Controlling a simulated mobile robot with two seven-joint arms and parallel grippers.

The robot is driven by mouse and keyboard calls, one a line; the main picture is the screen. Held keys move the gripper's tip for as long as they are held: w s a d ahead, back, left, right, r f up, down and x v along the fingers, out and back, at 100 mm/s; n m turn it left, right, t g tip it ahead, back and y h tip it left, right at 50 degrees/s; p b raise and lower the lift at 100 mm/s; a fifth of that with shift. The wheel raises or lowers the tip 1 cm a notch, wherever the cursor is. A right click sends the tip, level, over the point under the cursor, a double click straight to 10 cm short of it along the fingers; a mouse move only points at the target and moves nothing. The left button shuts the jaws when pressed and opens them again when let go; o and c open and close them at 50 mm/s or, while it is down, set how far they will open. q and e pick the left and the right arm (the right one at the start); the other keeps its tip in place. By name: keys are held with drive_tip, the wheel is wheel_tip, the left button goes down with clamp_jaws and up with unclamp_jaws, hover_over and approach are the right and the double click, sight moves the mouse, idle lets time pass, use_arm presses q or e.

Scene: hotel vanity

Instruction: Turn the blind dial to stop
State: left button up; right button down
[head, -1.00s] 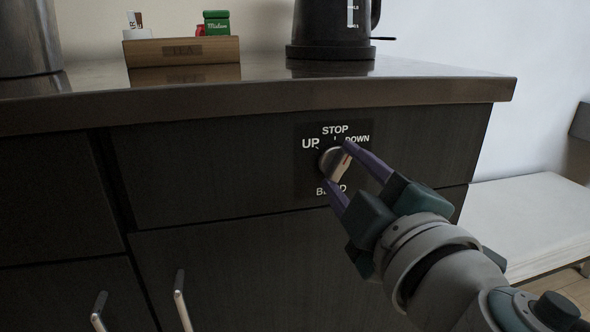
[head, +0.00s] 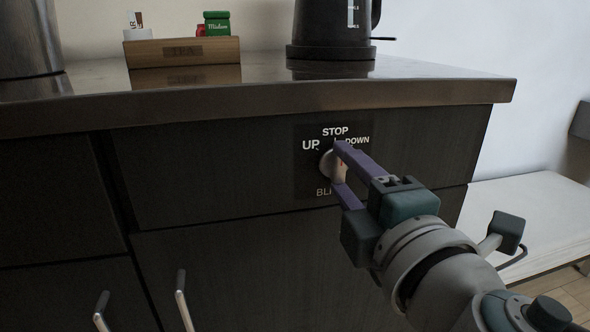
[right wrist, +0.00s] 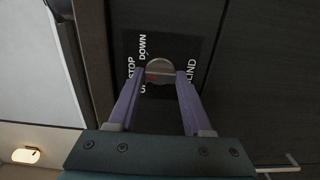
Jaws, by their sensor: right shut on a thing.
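The blind dial (head: 327,164) is a round metallic knob on a dark panel on the vanity's drawer front. The panel reads STOP at the top, UP at left, DOWN at right and a partly covered BLIND below. My right gripper (head: 340,165) has its two purple fingers around the dial, one above and one below, closed on it. In the right wrist view the dial (right wrist: 160,68) sits between the fingertips, with a small red mark on its face. The fingers hide part of the dial, so its exact pointing direction is unclear. My left gripper is not in view.
The countertop edge (head: 250,109) overhangs just above the dial panel. A black kettle (head: 330,25) and a wooden tea box (head: 184,52) stand on top. Drawer and door handles (head: 182,300) stick out at lower left. A white bench (head: 535,215) stands at right.

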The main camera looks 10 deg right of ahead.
drive_tip(key=shift+c, duration=1.6)
unclamp_jaws()
drive_tip(key=shift+s, duration=0.1)
drive_tip(key=s+b, duration=0.1)
drive_tip(key=s, duration=0.8)
drive_tip(key=shift+s+d, duration=0.2)
drive_tip(key=shift+s, duration=0.2)
